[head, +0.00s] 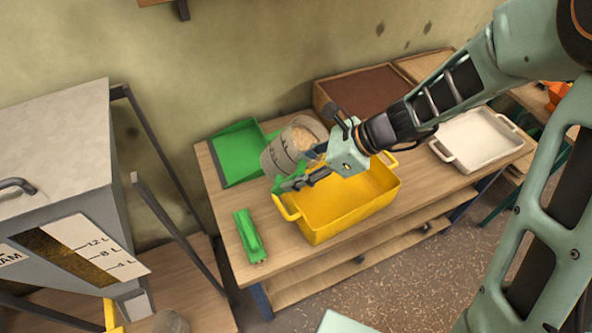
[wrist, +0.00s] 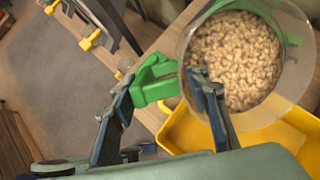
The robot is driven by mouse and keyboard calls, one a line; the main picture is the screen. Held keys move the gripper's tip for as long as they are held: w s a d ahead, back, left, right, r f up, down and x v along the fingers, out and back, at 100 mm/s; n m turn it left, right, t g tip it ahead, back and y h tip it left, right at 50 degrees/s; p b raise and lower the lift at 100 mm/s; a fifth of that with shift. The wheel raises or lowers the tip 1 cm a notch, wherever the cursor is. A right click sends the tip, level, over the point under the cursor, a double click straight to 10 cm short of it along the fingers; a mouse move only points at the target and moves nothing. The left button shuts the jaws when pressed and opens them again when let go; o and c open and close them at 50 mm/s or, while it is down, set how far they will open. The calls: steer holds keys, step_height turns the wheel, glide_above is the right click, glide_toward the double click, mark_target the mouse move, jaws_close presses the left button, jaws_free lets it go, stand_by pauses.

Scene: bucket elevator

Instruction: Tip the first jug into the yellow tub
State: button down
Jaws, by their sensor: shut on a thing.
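The jug (head: 281,158) is clear, with dark markings, a green handle (wrist: 152,80) and pale beige pellets inside. My gripper (head: 300,181) is shut on the green handle, with a finger on either side of it in the wrist view (wrist: 162,105). The jug is tilted, its open mouth facing up and right in the head view. It is held by the back left part of the yellow tub (head: 320,233). The tub stands on the wooden table, and the inside that shows looks empty. The wrist view shows the pellets (wrist: 235,60) in the jug and part of the tub (wrist: 185,132) below.
A green dustpan (head: 238,156) and a green brush-like tool (head: 248,236) lie on the table's left side. A brown-filled wooden box (head: 362,95) stands behind, and a white tray (head: 476,141) to the right. A grey hopper (head: 60,170) with a litre scale stands at far left.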

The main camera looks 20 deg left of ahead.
steer(key=shift+f+y+b, duration=0.25)
steer(key=shift+y+b, duration=0.35)
steer(key=shift+b, duration=0.25)
steer(key=b, duration=0.1)
steer(key=y+b, duration=0.1)
steer(key=b, duration=0.1)
steer(key=shift+d+f+g, duration=0.1)
steer(key=shift+f+g, duration=0.15)
steer(key=shift+g, duration=0.05)
steer(key=y+b, duration=0.1)
steer(key=b, duration=0.2)
steer(key=f+y+b, duration=0.1)
steer(key=b, duration=0.2)
steer(key=shift+w+d+f+g+y, duration=0.1)
steer(key=shift+d+f+g+y, duration=0.1)
steer(key=shift+d+g+y, duration=0.15)
steer(key=b, duration=0.1)
steer(key=f+y+b, duration=0.1)
steer(key=b, duration=0.1)
steer(key=shift+d+y, duration=0.25)
steer(key=shift+b, duration=0.45)
